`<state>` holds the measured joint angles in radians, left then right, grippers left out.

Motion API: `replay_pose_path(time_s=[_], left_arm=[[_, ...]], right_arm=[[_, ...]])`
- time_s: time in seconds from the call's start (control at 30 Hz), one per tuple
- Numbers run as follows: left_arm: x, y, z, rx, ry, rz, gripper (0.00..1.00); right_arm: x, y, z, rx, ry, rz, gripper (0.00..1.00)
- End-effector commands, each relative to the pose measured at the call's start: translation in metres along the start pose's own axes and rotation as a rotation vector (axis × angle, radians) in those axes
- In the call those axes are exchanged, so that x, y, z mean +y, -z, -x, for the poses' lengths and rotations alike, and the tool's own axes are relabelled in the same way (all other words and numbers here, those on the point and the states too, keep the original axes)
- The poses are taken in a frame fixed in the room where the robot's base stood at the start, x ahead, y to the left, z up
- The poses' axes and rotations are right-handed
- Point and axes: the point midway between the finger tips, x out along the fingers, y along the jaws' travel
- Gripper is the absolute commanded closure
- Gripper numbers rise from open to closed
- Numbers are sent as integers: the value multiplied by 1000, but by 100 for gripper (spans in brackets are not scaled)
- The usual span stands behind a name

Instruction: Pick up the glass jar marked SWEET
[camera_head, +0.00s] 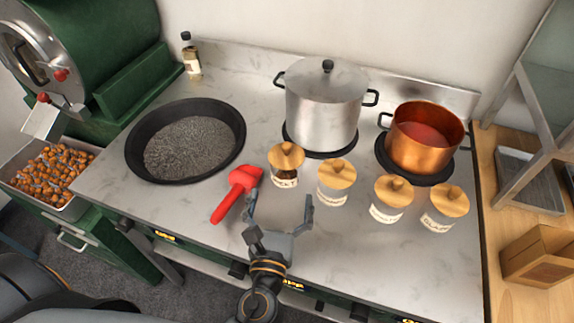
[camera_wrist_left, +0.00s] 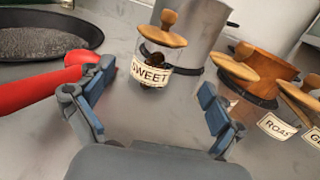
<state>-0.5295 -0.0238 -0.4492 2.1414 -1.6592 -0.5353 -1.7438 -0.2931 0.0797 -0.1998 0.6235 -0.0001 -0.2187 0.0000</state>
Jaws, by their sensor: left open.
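The glass jar marked SWEET (camera_wrist_left: 150,75) stands upright in the middle of the left wrist view, with a wooden knobbed lid and dark contents low inside. In the head view it is the leftmost jar (camera_head: 286,172) of a row on the counter. My left gripper (camera_head: 280,203) is open and empty, on the near side of this jar, with its fingers spread toward it. In the left wrist view the jar shows between the two fingers, beyond their tips. My right gripper is not in view.
A red-handled tool (camera_head: 237,193) lies just left of the gripper. Similar lidded jars, one marked ROAST (camera_wrist_left: 278,126), stand to the right. A steel pot (camera_head: 323,105) stands behind the jar, a copper pot (camera_head: 425,140) at right. A black pan (camera_head: 135,160) is at left.

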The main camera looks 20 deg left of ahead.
Motion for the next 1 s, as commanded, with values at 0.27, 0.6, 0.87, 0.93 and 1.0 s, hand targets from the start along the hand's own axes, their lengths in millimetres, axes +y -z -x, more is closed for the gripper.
replay_pose_path(time_s=[0.27,0.6,0.87,0.93,1.0], left_arm=[[0,-2,-45,-1,1,1,7],[3,3,-81,-1,1,0,7],[3,6,-101,1,1,1,7],[3,6,-101,1,1,1,7],[3,6,-101,1,1,1,7]], right_arm=[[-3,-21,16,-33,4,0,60],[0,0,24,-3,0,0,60],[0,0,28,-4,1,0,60],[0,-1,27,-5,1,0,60],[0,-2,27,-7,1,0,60]])
